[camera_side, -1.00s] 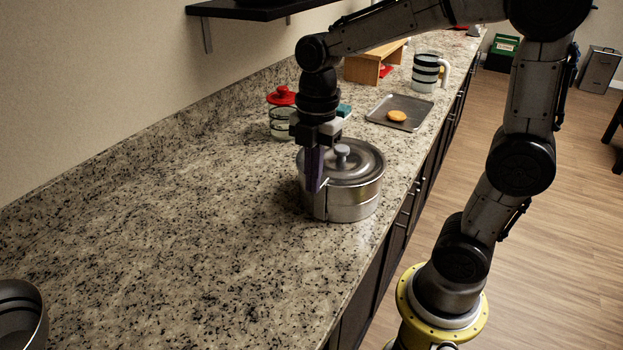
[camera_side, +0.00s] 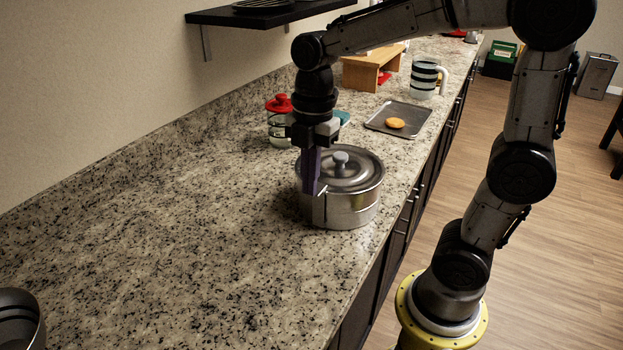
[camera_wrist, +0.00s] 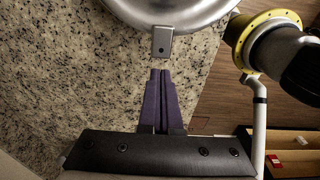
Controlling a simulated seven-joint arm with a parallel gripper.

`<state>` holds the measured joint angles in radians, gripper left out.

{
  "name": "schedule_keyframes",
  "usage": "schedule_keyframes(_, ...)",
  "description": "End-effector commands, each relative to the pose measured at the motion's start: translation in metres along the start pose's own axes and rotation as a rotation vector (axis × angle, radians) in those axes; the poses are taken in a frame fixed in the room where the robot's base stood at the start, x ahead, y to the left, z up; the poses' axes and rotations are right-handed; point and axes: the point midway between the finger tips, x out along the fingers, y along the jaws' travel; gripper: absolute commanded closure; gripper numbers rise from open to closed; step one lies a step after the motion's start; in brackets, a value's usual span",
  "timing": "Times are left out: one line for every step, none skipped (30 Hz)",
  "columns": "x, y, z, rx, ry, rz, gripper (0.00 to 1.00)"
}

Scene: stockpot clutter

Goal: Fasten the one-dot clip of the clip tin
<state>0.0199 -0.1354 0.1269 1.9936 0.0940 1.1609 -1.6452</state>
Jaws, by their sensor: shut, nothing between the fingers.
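The clip tin (camera_side: 352,205) is a round silver pot with a lid and a grey knob (camera_side: 340,160), standing on the granite counter. Its rim and side also show at the top of the wrist view (camera_wrist: 200,14). The one-dot clip (camera_wrist: 162,42), a grey tab with one dark dot, sticks out from the tin's edge in the wrist view. My gripper (camera_wrist: 160,72) has purple fingers, shut and empty, with the tips just short of the clip. In the side view my gripper (camera_side: 309,192) points down at the tin's left side, partly covering it.
A red-lidded jar (camera_side: 279,122) stands behind my gripper. A tray (camera_side: 412,116) with an orange-brown round item (camera_side: 395,123), a striped mug (camera_side: 424,78) and a wooden stand (camera_side: 368,72) are farther back. A bowl (camera_side: 18,318) sits at the lower left. The counter left of the tin is clear.

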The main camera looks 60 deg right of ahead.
Motion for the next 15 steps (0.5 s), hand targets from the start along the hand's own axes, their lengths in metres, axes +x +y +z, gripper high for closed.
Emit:
schedule_keyframes(0.0,0.0,-0.006,-0.005,0.0,0.001,1.0)
schedule_keyframes(0.001,0.0,-0.009,-0.005,0.0,0.001,1.0)
schedule_keyframes(0.001,0.0,-0.015,-0.007,0.0,0.001,1.0)
schedule_keyframes(0.002,0.0,-0.018,-0.006,0.0,0.001,1.0)
schedule_keyframes(0.002,0.0,-0.022,-0.007,0.0,0.001,1.0)
schedule_keyframes(0.003,0.0,-0.028,-0.006,0.0,0.001,1.0)
schedule_keyframes(0.004,0.0,-0.032,-0.007,0.0,0.001,1.0)
schedule_keyframes(0.004,0.0,-0.036,-0.006,0.0,0.0,1.0)
schedule_keyframes(-0.005,0.001,-0.032,0.0,0.0,0.006,1.0)
schedule_keyframes(-0.01,0.001,-0.03,0.003,0.0,0.006,1.0)
schedule_keyframes(-0.015,0.001,-0.029,0.003,0.0,0.007,1.0)
schedule_keyframes(-0.022,0.001,-0.027,0.002,0.0,0.006,1.0)
schedule_keyframes(-0.027,0.001,-0.025,0.002,0.0,0.005,1.0)
schedule_keyframes(-0.032,0.001,-0.024,0.003,0.0,0.006,1.0)
schedule_keyframes(-0.039,0.001,-0.022,0.003,0.0,0.006,1.0)
